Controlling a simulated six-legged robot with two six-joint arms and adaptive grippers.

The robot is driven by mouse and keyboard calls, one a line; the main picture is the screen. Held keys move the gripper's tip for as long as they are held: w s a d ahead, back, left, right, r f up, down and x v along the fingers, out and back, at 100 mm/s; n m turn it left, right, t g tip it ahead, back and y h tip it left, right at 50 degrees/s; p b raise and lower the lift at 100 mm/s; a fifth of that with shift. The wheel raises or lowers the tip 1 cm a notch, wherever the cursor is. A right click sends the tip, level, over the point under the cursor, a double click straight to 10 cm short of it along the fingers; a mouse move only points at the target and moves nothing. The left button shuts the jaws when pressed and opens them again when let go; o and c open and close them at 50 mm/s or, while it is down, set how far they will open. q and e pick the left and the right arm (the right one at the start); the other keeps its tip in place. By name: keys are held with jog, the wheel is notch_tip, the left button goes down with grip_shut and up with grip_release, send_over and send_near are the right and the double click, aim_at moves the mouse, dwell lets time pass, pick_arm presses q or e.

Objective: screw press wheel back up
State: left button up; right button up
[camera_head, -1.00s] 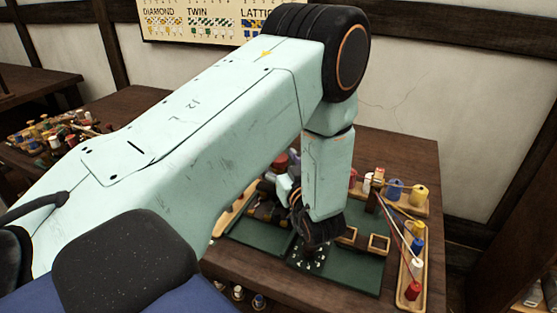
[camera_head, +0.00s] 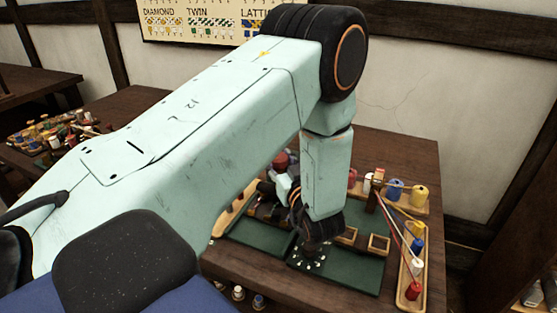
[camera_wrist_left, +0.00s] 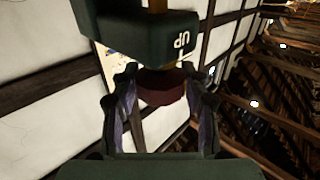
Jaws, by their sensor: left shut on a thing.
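In the left wrist view a dark red wheel (camera_wrist_left: 160,88) sits between the two fingers of my left gripper (camera_wrist_left: 160,78), which is shut on it. A dark green block (camera_wrist_left: 125,24) with upside-down "UP" lettering lies just beyond the wheel, with a brownish post at its top edge. In the head view my left arm reaches over the table and bends down, and its forearm hides much of the work area. The fingers and their contact with the wheel are not clear there. My right gripper is not in view.
The dark wooden table (camera_head: 400,160) carries green mats (camera_head: 355,268). Wooden trays with coloured spools (camera_head: 419,196) stand along its right side, with thread stretched between some. A second bench (camera_head: 130,100) with spools is at left. A pattern board (camera_head: 165,20) hangs on the wall.

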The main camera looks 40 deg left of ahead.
pick_arm(q)
jog(key=shift+g, duration=0.3)
jog(key=n+g+y+b, duration=0.1)
jog(key=n+g, duration=0.1)
jog(key=g, duration=0.1)
jog(key=shift+w, duration=0.1)
jog(key=shift+n+g+y+b, duration=0.5)
jog(key=shift+n+g, duration=0.8)
jog(key=shift+g, duration=0.4)
jog(key=o, duration=1.2)
jog(key=shift+c, duration=0.2)
jog(key=s+d, duration=0.1)
jog(key=d, duration=1.1)
